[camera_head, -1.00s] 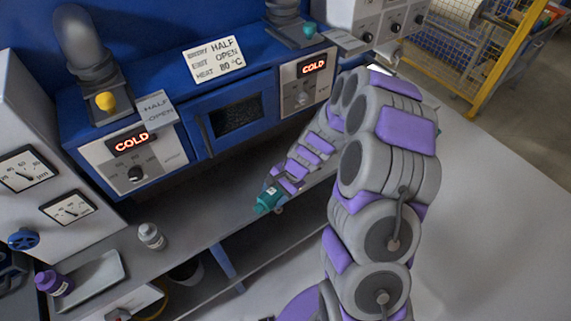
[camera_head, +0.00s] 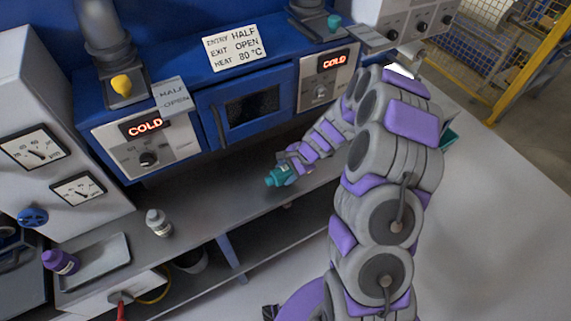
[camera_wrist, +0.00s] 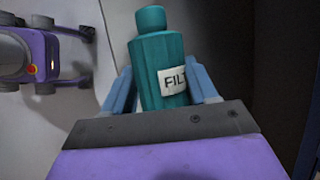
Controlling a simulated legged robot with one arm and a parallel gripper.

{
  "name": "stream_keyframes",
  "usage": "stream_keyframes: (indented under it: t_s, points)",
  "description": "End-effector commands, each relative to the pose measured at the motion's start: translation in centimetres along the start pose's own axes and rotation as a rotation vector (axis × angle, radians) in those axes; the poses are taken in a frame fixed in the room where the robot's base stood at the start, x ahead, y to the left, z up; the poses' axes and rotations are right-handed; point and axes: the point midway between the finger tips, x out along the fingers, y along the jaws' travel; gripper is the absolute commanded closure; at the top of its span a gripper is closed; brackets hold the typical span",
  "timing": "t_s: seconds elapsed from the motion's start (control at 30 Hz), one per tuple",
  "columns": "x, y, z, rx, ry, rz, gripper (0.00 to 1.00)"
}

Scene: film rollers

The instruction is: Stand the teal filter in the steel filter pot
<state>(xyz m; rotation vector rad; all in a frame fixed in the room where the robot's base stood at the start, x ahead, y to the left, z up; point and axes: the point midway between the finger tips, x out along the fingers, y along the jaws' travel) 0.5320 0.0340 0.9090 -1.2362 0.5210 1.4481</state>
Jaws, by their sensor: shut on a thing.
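The teal filter (camera_head: 277,177) is a bottle-shaped piece with a narrower cap and a white label. My gripper (camera_head: 290,170) is shut on it, above or at the front of the grey bench. In the wrist view, the teal filter (camera_wrist: 162,65) sits between the two blue fingers of my gripper (camera_wrist: 162,90), its cap pointing away from the palm and part of the label showing. Its lower end is hidden by the gripper. I cannot tell for certain which thing is the steel filter pot; a grey round container (camera_head: 192,262) stands partly hidden below the bench.
A purple bottle (camera_head: 60,262) is by a shallow grey tray (camera_head: 98,262) at left. The blue machine (camera_head: 190,80) with COLD displays rises behind. A teal-edged object (camera_head: 449,138) shows behind my arm.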

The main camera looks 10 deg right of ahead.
Motion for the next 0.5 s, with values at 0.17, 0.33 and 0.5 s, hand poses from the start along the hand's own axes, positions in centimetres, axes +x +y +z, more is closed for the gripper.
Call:
stream_keyframes:
  t_s: [0.17, 0.33, 0.5]
  points:
    - [0.5, -2.4, -2.2, 0.002, -0.002, -0.001, 0.79]
    - [0.9, -4.3, -2.9, -0.001, 0.004, -0.001, 0.79]
    - [1.2, -4.9, -2.8, -0.001, 0.004, 0.003, 0.79]
